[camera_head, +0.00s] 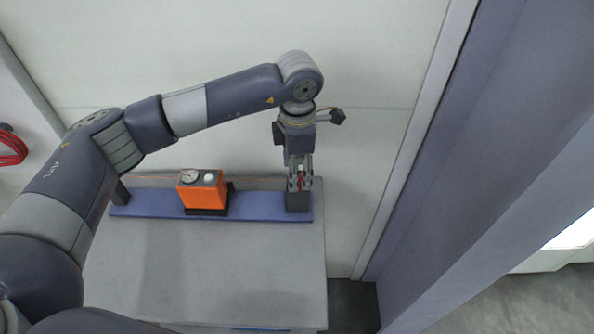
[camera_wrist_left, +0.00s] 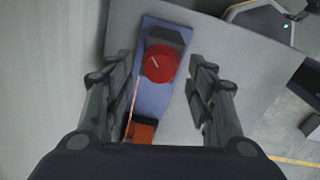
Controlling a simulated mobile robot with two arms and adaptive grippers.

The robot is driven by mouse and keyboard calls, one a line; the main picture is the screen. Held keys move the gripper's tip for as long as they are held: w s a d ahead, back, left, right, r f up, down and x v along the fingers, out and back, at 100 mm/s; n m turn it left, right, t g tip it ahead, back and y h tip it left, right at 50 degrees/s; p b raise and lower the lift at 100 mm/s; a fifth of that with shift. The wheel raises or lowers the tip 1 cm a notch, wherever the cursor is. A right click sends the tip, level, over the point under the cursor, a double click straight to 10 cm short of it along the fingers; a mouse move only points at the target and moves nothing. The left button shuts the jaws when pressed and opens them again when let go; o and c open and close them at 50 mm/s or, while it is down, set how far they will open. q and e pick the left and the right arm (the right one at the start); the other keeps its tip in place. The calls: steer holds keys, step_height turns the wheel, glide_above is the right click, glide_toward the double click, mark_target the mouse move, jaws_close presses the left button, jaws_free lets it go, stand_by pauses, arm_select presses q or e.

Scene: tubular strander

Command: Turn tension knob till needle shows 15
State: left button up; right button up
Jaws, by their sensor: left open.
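The red tension knob (camera_wrist_left: 161,63) sits on a dark block at the end of a blue rail (camera_wrist_left: 152,98); a short pale mark shows on its face. In the head view the block (camera_head: 298,202) is at the rail's right end, with the knob mostly hidden by my gripper. My left gripper (camera_head: 300,184) points down over the knob. In the left wrist view my left gripper (camera_wrist_left: 160,84) is open, with a finger on each side of the knob and gaps between. A round dial (camera_head: 189,176) tops the orange box (camera_head: 202,195); its needle reading is too small to tell.
The rail lies along the back of a grey table (camera_head: 220,270), whose front is clear. A thin wire (camera_wrist_left: 133,95) runs from the orange box toward the knob. A post (camera_head: 120,193) stands at the rail's left end. A large blue-grey frame (camera_head: 450,170) rises at the right.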

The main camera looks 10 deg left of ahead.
arm_select(q)
step_height(320, 180, up, 11)
steer(key=shift+s+f, duration=0.15)
steer(key=shift+s, duration=0.1)
stand_by(1.5)
